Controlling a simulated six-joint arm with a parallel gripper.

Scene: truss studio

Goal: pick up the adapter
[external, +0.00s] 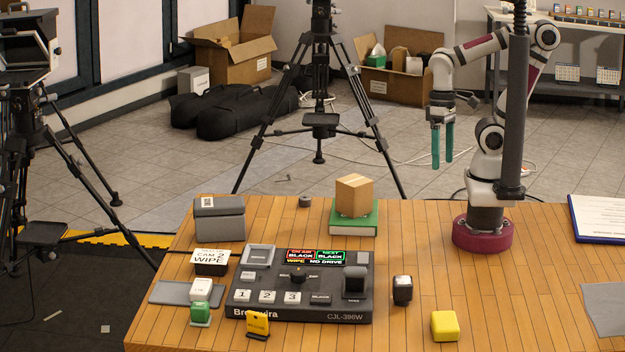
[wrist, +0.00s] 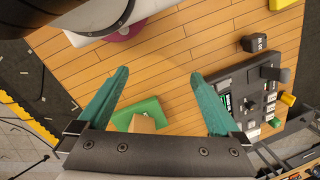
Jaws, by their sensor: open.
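A small black block with a pale label (external: 402,290) stands on the wooden table right of the switcher console. It may be the adapter, but I cannot tell for sure. It also shows in the wrist view (wrist: 254,43), at the upper right, apart from my fingers. A small white block (external: 201,288) at the left of the console is another small item I cannot name surely. My gripper (external: 442,165) has two teal fingers pointing down, spread apart and empty, high beyond the table's back edge. The fingers also show in the wrist view (wrist: 160,73).
The black console (external: 300,311) fills the table's middle front. A cardboard cube (external: 354,196) sits on a green book (external: 345,231) behind it. A yellow block (external: 445,326) stands at the front right. A grey box (external: 219,222) stands at the back left. Bare wood lies around the black block.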

